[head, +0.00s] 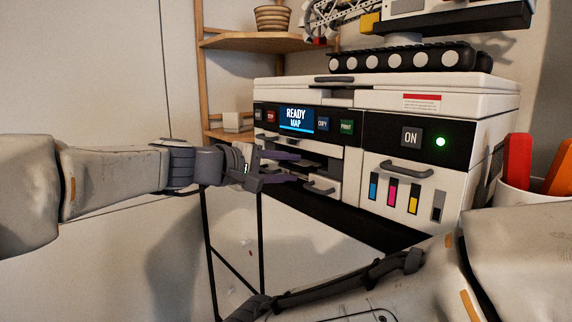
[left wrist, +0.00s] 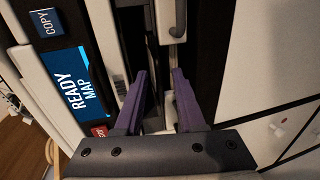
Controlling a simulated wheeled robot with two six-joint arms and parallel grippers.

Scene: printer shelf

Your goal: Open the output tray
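The white printer (head: 485,98) has a lit READY MAP screen (head: 296,119); the screen also shows in the left wrist view (left wrist: 77,84). Below the screen is a dark slot. Under it is a low white front with a grey handle (head: 319,189), which looks like the output tray and appears closed. In the left wrist view a grey handle (left wrist: 179,20) lies ahead of the fingers. My left gripper (head: 281,167) is open, its purple fingers apart and empty (left wrist: 162,88). It is left of the handle, not visibly touching it. My right gripper is out of view.
A second handle (head: 407,168) sits above the coloured ink gauges. An ON button (head: 411,137) and green light are at the right. A cup with red and orange items (head: 517,199) stands at the right edge. My right arm crosses the lower front.

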